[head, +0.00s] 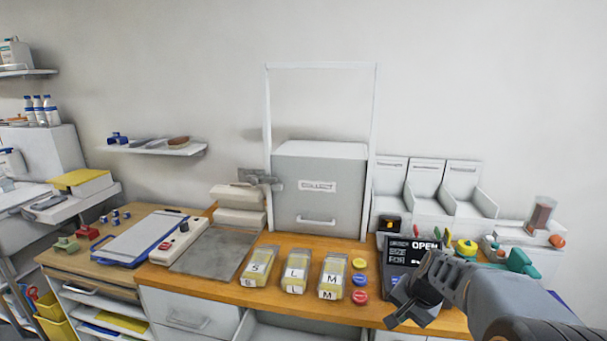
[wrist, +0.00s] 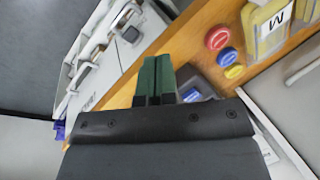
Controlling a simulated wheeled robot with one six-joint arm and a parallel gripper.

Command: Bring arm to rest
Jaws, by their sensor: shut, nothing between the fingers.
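My gripper (head: 401,306) is at the lower right of the head view, above the front edge of the wooden counter (head: 215,287), in front of the dark panel marked OPEN (head: 398,252). In the wrist view, its two green-tipped fingers (wrist: 155,80) are together with nothing between them. My arm comes in from the lower right corner and hides part of the counter there.
Clear boxes with yellow contents (head: 295,271) stand left of my gripper, with red, blue and yellow buttons (head: 360,280) between. A grey COLLECT cabinet (head: 318,210) stands behind. A drawer (head: 285,328) below the counter appears open. White bins (head: 424,185) stand at the back right.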

